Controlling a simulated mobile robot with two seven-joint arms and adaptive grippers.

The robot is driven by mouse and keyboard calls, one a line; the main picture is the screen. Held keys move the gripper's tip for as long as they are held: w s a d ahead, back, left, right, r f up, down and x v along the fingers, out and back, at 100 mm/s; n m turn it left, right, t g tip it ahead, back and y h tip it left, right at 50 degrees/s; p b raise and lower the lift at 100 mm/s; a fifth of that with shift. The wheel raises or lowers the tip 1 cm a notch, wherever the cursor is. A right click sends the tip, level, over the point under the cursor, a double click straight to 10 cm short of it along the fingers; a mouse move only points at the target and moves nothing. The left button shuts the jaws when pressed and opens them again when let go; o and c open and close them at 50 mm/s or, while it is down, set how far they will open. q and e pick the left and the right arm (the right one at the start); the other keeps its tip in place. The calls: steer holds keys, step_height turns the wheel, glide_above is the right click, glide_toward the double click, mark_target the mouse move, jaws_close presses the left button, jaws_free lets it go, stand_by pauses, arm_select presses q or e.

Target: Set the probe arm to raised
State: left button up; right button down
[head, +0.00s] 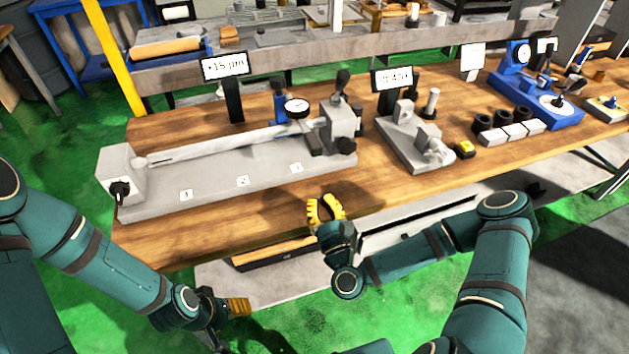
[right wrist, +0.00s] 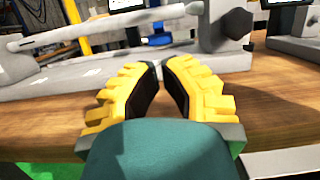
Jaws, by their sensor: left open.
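A dial gauge (head: 296,106) with a white face sits beside a blue stand (head: 280,100) behind the long grey bar of the grinder fixture (head: 236,178). The blue part also shows in the right wrist view (right wrist: 156,36). I cannot tell the probe arm's exact position at this size. My left gripper (head: 236,308) is open, low in front of the table, and touches nothing visible.
The fixture has a black knob (head: 119,190) at its left end and a dark-handled block (head: 341,122) at its right. The wooden front strip (head: 275,215) is mostly clear.

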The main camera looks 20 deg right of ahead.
steer(key=x, duration=0.9)
steer(key=shift+w+r, duration=0.1)
steer(key=shift+w, duration=0.2)
arm_select(q)
steer(key=shift+r, duration=0.25)
arm_select(e)
steer(key=shift+s+r, duration=0.15)
steer(key=shift+r, duration=0.85)
steer(key=shift+s+r, duration=0.1)
steer(key=shift+r, duration=0.85)
arm_select(q)
steer(key=shift+r+p, duration=0.15)
steer(key=shift+p, duration=0.25)
